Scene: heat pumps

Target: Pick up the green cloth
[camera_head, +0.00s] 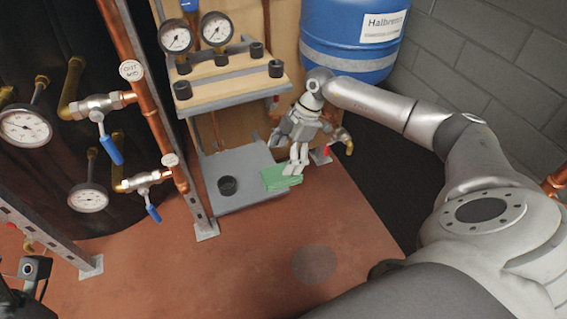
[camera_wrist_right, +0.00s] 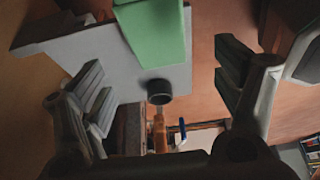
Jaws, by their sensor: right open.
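The green cloth (camera_head: 280,179) lies flat and folded at the right front edge of a low grey shelf (camera_head: 238,160). My right gripper (camera_head: 294,172) is open and points down just above the cloth, covering part of it in the head view. In the right wrist view the cloth (camera_wrist_right: 155,30) is at the top centre, beyond the open, empty fingers (camera_wrist_right: 163,88). I cannot tell from these views how small the gap to the cloth is. A dark grey part at the lower left corner of the head view may be my left gripper (camera_head: 34,270); its fingers are not clear.
A black cup-like piece (camera_head: 227,186) stands on the shelf left of the cloth. A wooden rack with gauges (camera_head: 222,80) rises behind. A blue tank (camera_head: 350,35) stands behind my right arm. Copper pipes with blue-handled valves (camera_head: 110,148) are at left. The reddish floor in front is clear.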

